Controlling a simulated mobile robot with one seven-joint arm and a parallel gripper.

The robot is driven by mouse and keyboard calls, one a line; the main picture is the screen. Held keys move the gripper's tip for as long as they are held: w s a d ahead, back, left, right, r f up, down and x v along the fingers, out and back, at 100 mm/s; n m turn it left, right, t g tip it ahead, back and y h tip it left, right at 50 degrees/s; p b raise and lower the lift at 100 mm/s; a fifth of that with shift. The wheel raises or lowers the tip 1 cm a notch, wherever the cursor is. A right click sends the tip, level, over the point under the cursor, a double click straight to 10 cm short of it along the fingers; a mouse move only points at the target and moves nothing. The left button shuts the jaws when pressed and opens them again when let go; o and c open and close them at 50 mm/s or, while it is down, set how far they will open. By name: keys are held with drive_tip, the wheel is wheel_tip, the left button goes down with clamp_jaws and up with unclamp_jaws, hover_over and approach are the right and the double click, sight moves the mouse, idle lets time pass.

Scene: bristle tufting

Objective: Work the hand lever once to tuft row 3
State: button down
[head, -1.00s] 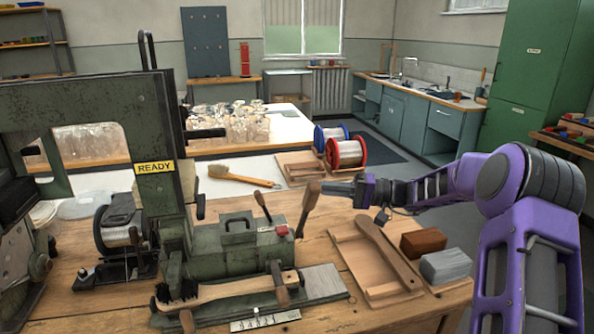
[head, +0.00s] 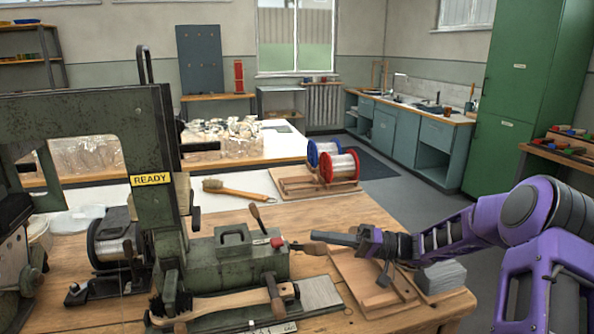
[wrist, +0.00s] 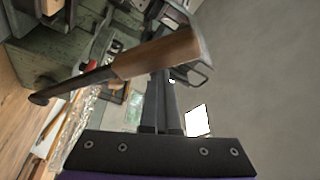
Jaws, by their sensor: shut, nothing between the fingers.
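The tufting machine (head: 235,268) stands on the wooden bench and bears a yellow READY plate (head: 152,179). Its hand lever, with a wooden grip (head: 308,248), lies nearly level and points right. My gripper (head: 318,236) is shut and empty, right above the lever's grip; I cannot tell whether they touch. In the wrist view the grip (wrist: 158,54) crosses in front of my fingers and hides their tips. A long wooden brush body (head: 225,302) lies along the front of the machine, with dark bristles at its left end.
A short lever with a wooden knob (head: 256,214) and a red knob (head: 277,242) sit close to the hand lever. A wooden tray (head: 350,268) and a grey block (head: 440,277) lie under my arm. Wire spools (head: 338,166) and a finished brush (head: 240,189) lie behind.

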drive_tip(key=shift+s+d+f, duration=0.15)
drive_tip(key=shift+s+f, duration=0.25)
drive_tip(key=shift+f, duration=0.4)
wheel_tip(320, 180, up, 5)
drive_tip(key=w+p, duration=0.2)
drive_tip(key=w, duration=0.1)
drive_tip(key=d+f, duration=0.3)
drive_tip(key=d, duration=0.5)
drive_tip(key=shift+w+d, duration=0.35)
drive_tip(key=shift+d, duration=0.05)
